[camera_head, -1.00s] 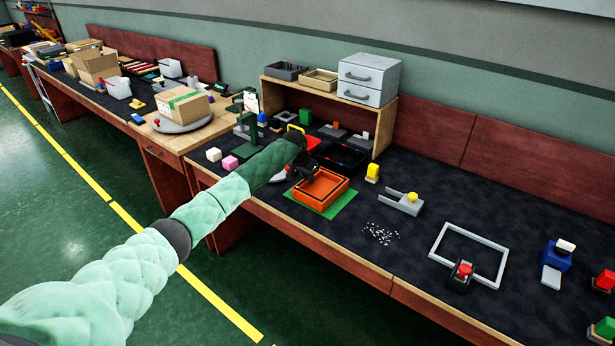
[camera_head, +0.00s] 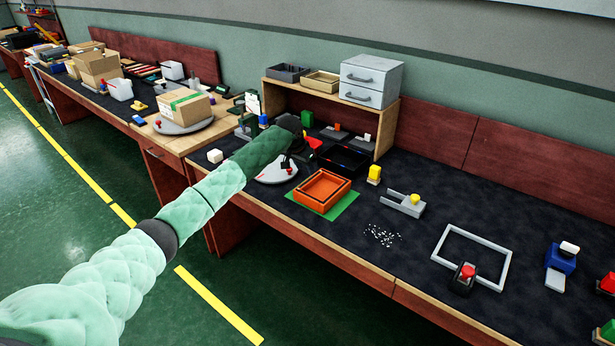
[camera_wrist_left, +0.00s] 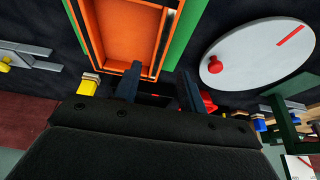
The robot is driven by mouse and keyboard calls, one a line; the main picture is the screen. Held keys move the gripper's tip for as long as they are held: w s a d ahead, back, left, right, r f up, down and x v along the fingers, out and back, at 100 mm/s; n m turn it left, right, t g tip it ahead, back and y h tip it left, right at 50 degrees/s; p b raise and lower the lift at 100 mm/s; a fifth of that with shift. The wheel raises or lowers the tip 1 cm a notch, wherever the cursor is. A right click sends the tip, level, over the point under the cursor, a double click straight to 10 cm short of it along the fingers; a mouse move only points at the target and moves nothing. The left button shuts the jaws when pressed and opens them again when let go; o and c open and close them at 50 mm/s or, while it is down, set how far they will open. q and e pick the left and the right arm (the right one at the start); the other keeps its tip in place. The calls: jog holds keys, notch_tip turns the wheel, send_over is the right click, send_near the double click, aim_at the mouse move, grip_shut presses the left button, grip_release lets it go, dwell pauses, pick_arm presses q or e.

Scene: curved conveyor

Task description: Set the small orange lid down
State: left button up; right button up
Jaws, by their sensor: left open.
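The orange box (camera_head: 322,188) lies on a green mat (camera_head: 345,207) near the front of the dark worktop. It also shows at the top of the left wrist view (camera_wrist_left: 130,35). A flat orange surface lies inside its rim, with a dark line around it; I cannot tell whether this is the small orange lid. My left gripper (camera_head: 298,152) is just beyond the box, partly hidden by its own arm. In the left wrist view its two dark fingers (camera_wrist_left: 158,88) are apart, with nothing seen held between them. My right gripper is not in view.
A white round disc (camera_head: 272,172) with a red knob lies left of the box. A yellow block (camera_head: 374,174) and a grey holder (camera_head: 402,205) stand to its right. White bits (camera_head: 382,236) lie in front. A wooden shelf (camera_head: 328,105) rises behind.

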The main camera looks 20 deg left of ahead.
pick_arm(q)
jog(key=shift+b+v, duration=0.3)
jog(key=shift+v, duration=2.2)
